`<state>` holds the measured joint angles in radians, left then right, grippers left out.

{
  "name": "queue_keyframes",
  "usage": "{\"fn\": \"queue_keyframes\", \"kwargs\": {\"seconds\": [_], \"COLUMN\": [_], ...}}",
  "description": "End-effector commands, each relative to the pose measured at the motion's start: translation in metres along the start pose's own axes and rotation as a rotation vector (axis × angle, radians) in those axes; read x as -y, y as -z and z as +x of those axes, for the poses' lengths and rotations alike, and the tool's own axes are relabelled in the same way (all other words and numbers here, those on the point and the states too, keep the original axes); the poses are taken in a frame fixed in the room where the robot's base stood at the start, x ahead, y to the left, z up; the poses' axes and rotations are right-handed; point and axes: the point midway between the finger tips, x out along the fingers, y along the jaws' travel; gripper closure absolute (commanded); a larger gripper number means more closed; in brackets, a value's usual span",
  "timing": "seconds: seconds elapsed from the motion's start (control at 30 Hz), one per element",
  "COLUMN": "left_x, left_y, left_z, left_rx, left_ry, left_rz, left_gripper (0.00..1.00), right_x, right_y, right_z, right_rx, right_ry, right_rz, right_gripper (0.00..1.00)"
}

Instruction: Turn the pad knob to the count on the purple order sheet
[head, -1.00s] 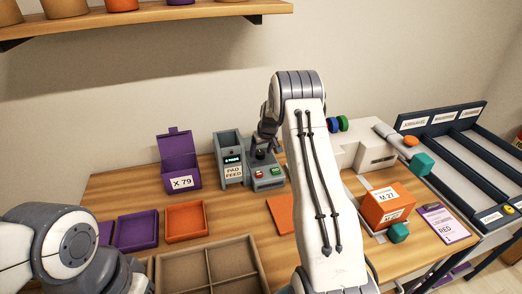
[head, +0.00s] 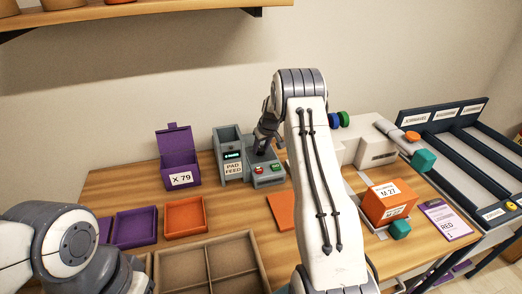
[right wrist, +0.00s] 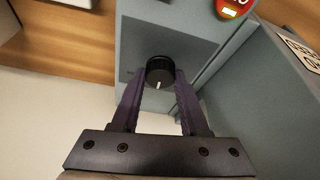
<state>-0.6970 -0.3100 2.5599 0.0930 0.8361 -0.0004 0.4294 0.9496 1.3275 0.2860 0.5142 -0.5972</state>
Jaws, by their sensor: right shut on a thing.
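The pad feed machine (head: 229,168) stands at the back of the table, grey, with a "PAD FEED" label and a small lit display too small to read. Its black knob (right wrist: 159,73) has a white mark and shows between my right gripper's fingers in the right wrist view. My right gripper (right wrist: 160,80) is shut on the knob; in the head view, it (head: 262,146) is over the control box, partly hidden by my arm. The purple order sheet (head: 445,220) lies on a clipboard at the right and reads "RED"; its count is too small to read. My left gripper is out of view.
A purple box (head: 178,160) marked "X 79" stands left of the machine. Purple (head: 135,228) and orange (head: 184,216) trays and a divided tray (head: 207,265) are in front. An orange box (head: 388,203) marked "M-27" sits at the right. A red button (right wrist: 232,8) is close to the knob.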

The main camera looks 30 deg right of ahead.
Motion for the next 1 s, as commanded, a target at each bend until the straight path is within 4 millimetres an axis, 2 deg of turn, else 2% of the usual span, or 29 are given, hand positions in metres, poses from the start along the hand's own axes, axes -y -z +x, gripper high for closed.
{"fn": "queue_keyframes", "kwargs": {"seconds": [0.03, 0.1, 0.4, 0.6, 1.0], "left_x": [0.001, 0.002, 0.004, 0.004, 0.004], "left_y": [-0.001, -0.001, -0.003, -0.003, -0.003], "left_z": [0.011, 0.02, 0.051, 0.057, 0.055], "left_rx": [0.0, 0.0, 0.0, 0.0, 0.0], "left_ry": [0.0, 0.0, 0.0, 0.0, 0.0], "left_rz": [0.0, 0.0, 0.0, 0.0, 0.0], "left_gripper": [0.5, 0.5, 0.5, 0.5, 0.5], "right_x": [-0.002, -0.002, -0.004, -0.005, -0.005], "right_y": [-0.001, -0.002, 0.0, 0.001, 0.002], "right_z": [0.004, 0.005, 0.004, 0.002, -0.001], "right_rx": [-0.004, -0.004, -0.004, -0.003, -0.002], "right_ry": [0.009, 0.028, 0.129, 0.195, 0.284], "right_rz": [-0.024, -0.069, -0.313, -0.474, -0.688], "right_gripper": [1.0, 1.0, 1.0, 1.0, 1.0]}}
